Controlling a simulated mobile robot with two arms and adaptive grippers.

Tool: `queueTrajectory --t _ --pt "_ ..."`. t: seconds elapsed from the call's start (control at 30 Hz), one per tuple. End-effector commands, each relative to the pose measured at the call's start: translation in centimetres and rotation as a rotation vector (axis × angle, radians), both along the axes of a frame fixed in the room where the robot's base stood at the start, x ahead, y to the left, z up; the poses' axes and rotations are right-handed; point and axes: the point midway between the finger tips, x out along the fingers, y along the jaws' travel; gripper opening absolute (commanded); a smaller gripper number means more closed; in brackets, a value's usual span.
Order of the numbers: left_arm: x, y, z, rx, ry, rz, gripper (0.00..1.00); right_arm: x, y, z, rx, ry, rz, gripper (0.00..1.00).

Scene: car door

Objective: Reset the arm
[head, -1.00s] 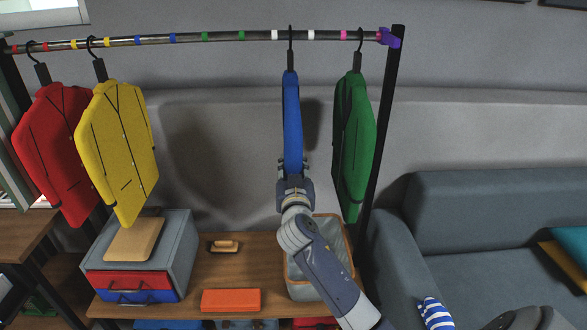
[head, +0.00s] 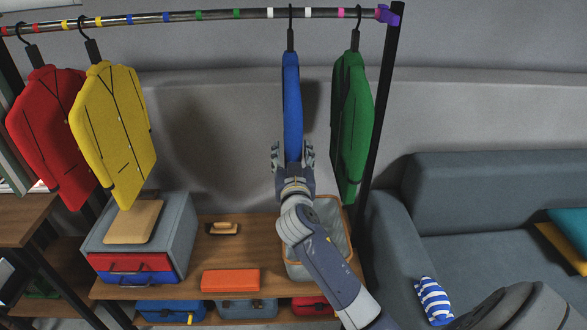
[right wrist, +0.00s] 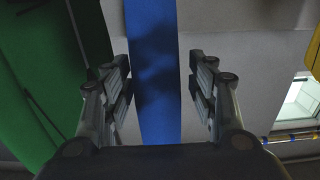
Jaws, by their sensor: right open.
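My right gripper (head: 293,158) is open, with its fingers on either side of the lower part of the blue jacket (head: 291,100). The blue jacket hangs edge-on from the rail (head: 220,14) by its own hanger. In the right wrist view, the blue jacket (right wrist: 152,70) stands between the spread fingers (right wrist: 160,88), with a gap on both sides. My left gripper is not in view.
A green jacket (head: 352,120) hangs close to the right; yellow (head: 112,135) and red (head: 48,130) jackets hang at the left. Below my right arm is a basket (head: 342,225) on a wooden shelf (head: 180,262). A sofa (head: 480,200) stands at the right.

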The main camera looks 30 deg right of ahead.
Motion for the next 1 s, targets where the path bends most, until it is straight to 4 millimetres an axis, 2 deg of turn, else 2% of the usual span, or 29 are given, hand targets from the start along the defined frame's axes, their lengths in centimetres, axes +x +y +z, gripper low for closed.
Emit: queueTrajectory --t 0.2,0.4,0.57,0.77,0.87,0.97,1.0 --pt "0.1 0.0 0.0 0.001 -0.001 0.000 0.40 -4.1 2.5 -0.1 0.004 0.000 -0.001 0.53" --pt "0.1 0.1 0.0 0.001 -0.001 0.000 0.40 -6.9 4.2 0.0 0.001 -0.001 0.000 0.53" --pt "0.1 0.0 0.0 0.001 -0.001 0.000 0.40 -7.9 4.7 0.0 -0.001 -0.002 -0.002 0.53" --pt "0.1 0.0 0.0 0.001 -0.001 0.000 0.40 -8.0 4.8 0.0 -0.002 0.000 0.000 0.53" --pt "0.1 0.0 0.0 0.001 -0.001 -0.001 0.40 -7.5 5.2 -1.6 -0.005 0.034 0.017 0.53" --pt "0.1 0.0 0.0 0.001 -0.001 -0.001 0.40 -6.5 6.4 -5.9 -0.011 0.124 0.063 0.53" --pt "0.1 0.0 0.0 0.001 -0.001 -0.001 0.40 -6.0 7.0 -8.3 -0.014 0.173 0.089 0.53"
